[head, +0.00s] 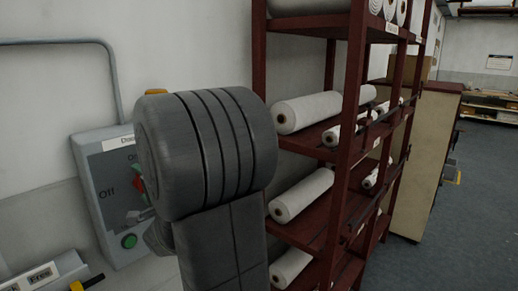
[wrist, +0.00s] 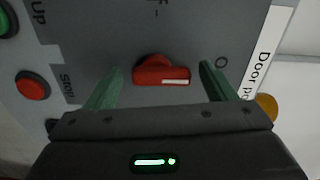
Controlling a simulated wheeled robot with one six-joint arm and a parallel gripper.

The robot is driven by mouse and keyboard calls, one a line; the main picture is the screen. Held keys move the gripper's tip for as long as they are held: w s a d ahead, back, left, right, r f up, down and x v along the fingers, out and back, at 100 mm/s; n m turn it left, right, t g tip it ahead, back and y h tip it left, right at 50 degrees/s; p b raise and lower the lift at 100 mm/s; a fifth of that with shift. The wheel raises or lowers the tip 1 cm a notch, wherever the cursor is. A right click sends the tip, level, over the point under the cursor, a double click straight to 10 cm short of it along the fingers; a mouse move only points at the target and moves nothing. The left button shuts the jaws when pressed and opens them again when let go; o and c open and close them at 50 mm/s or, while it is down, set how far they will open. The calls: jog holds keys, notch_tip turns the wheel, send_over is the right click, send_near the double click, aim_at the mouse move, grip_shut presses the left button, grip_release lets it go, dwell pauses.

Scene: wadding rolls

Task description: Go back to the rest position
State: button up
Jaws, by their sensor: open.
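My gripper (wrist: 160,68) shows in the wrist view with two green fingers spread apart. It is open and holds nothing that I can see. It faces a grey control panel (wrist: 110,25). A red rotary switch (wrist: 161,72) on the panel shows between the fingers, with a gap on each side. I cannot tell how far the fingertips are from the panel. In the head view the panel (head: 96,165) is on the wall at the left.
The panel has a red Stop button (wrist: 32,86) and a green button (head: 129,241). A grey conduit (head: 112,75) runs above it. Close on the right of my arm, a dark red rack (head: 348,130) holds several white rolls (head: 305,112). Open floor (head: 480,190) lies at the far right.

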jog(key=shift+s+f+n+b, duration=0.1)
jog(key=shift+s+n+b, duration=0.05)
jog(key=shift+n, duration=3.85)
jog(key=shift+s+f+n+b, duration=0.1)
jog(key=shift+s+n+b, duration=0.05)
jog(key=shift+n, duration=3.85)
